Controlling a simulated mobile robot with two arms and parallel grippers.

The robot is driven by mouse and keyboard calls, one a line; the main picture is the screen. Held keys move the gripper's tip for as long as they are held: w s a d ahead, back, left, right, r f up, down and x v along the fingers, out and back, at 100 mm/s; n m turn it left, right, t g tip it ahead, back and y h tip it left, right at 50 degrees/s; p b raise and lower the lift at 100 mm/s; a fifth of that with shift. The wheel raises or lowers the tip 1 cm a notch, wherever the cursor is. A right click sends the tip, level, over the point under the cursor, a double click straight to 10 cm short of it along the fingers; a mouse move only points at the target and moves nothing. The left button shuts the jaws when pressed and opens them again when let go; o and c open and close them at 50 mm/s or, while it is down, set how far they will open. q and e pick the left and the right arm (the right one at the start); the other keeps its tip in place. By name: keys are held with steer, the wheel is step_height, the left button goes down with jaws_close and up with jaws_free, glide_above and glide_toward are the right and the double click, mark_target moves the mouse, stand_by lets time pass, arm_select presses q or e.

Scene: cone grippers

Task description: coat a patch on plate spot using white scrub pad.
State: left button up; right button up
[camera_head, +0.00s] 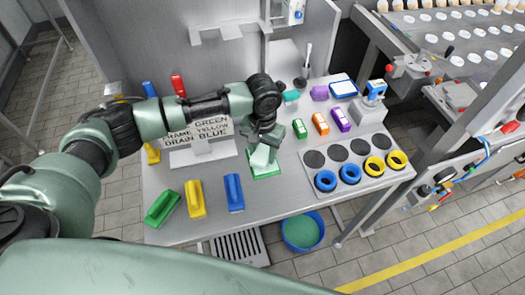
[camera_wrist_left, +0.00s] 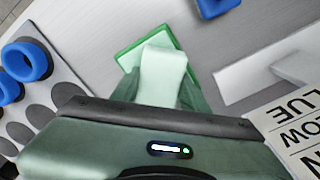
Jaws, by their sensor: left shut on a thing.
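My left gripper (camera_head: 264,150) points down over the work table and is shut on the white scrub pad (camera_head: 262,157). In the left wrist view the pad (camera_wrist_left: 163,68) is a pale, slightly greenish block between the fingers (camera_wrist_left: 158,92). The pad and fingers hide much of the square. I cannot tell whether the pad touches it. My right gripper is not in view.
Green (camera_head: 162,207), yellow (camera_head: 194,199) and blue (camera_head: 234,192) handled blocks stand along the front left. A sign (camera_head: 197,130) stands behind them. A rack with blue rings (camera_head: 325,181) and yellow rings (camera_head: 375,166) is at the right. Small coloured blocks (camera_head: 320,123) lie behind it.

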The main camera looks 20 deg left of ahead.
mark_target(263, 152)
arm_select(q)
steer(key=shift+s+f+p, duration=0.15)
steer(key=shift+p, duration=0.2)
stand_by(1.3)
step_height(263, 152, up, 7)
steer(key=p, duration=0.8)
stand_by(0.8)
